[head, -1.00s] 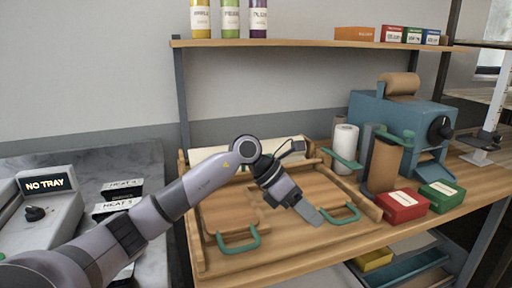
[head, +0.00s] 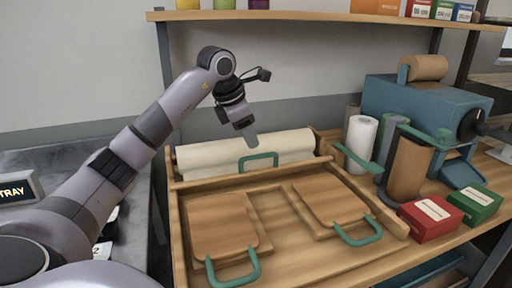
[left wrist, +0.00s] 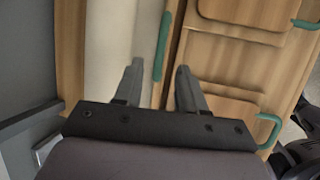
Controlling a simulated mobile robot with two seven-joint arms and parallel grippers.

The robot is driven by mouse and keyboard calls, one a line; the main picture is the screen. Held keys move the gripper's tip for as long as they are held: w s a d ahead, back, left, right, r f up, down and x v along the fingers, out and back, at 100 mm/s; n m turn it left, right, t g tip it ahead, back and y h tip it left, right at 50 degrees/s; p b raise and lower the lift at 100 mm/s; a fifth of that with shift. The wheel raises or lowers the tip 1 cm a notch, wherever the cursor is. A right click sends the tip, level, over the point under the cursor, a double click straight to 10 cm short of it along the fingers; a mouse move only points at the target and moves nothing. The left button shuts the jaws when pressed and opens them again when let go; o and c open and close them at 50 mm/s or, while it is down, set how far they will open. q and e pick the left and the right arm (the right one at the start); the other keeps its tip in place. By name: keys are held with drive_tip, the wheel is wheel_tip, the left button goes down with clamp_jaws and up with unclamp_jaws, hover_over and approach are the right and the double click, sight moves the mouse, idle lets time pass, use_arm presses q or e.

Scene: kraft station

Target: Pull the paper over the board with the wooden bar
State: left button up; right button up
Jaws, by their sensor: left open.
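A roll of pale paper (head: 205,157) lies along the back of the wooden board (head: 275,235), and also shows in the left wrist view (left wrist: 105,50). A wooden bar (head: 215,181) runs along the front of the roll, with a green handle (head: 258,161) at its middle. My left gripper (head: 252,138) is open, above the roll and just behind and above the handle. In the left wrist view my left gripper (left wrist: 158,75) has its fingers spread on either side of the handle (left wrist: 162,45), apparently above it. My right gripper is not in view.
Two wooden panels with green handles (head: 360,232) lie on the board. To the right stand a white roll (head: 360,140), a brown roll (head: 408,168), red (head: 430,217) and green (head: 476,204) boxes and a blue machine (head: 420,105). A shelf (head: 300,16) hangs above.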

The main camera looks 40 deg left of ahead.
sight(256, 157)
use_arm(q)
drive_tip(key=x, duration=0.6)
drive_tip(key=shift+d+f, duration=0.1)
drive_tip(key=shift+c, duration=0.3)
clamp_jaws()
